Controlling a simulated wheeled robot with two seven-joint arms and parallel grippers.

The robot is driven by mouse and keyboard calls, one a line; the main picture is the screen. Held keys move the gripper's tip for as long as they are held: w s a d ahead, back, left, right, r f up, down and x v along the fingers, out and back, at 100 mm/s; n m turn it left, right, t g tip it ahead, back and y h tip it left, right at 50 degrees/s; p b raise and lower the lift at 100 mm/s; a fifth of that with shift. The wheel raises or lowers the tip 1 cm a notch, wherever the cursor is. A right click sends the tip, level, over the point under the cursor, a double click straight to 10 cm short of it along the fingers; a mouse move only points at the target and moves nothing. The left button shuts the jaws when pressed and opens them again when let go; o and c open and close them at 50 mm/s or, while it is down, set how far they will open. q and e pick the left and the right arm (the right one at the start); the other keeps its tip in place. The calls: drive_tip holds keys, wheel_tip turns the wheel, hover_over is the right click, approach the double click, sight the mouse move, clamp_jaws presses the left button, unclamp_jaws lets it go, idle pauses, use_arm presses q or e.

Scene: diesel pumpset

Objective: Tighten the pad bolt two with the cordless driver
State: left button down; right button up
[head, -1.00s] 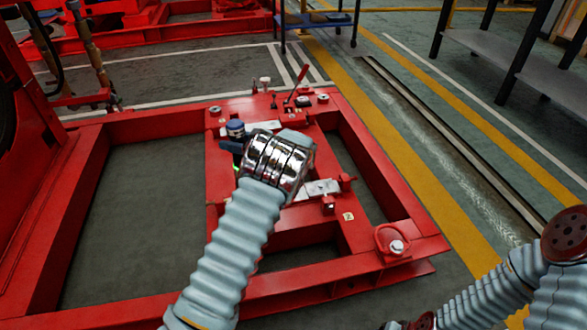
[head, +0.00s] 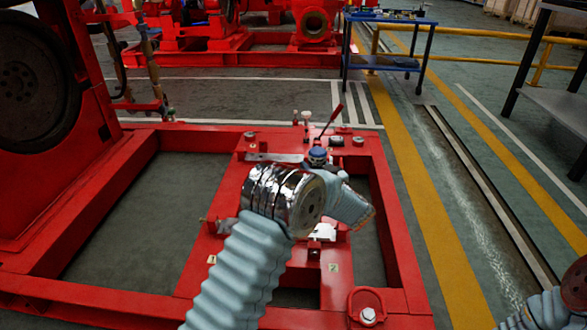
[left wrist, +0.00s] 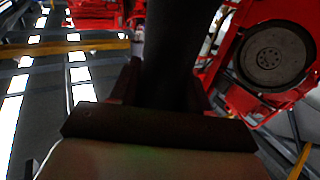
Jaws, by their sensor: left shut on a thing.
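The cordless driver (head: 317,155) shows as a blue cap with a dark part under it, just past my chrome wrist; the rest is hidden by my arm. In the left wrist view a dark upright body, the driver (left wrist: 170,55), stands between the fingers of my left gripper (left wrist: 167,92), which is shut on it. Pad bolt two (head: 314,252) seems to be the small fitting beside the yellow "2" tag (head: 333,267), below my wrist and partly hidden. The driver's tip is hidden. My right gripper is out of view; only part of that arm shows at the lower right.
The red base frame (head: 400,270) has open bays with floor below. A red-handled lever (head: 333,118) and small fittings stand on its far crossmember. A pale pad (head: 322,232) shows by my wrist. A blue cart (head: 390,62) stands behind.

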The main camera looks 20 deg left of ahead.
use_arm(q)
drive_tip(key=shift+w+d+r, duration=0.1)
drive_tip(key=shift+d, duration=0.2)
drive_tip(key=shift+f, duration=3.05)
idle(1.6)
drive_tip(key=shift+r, duration=0.1)
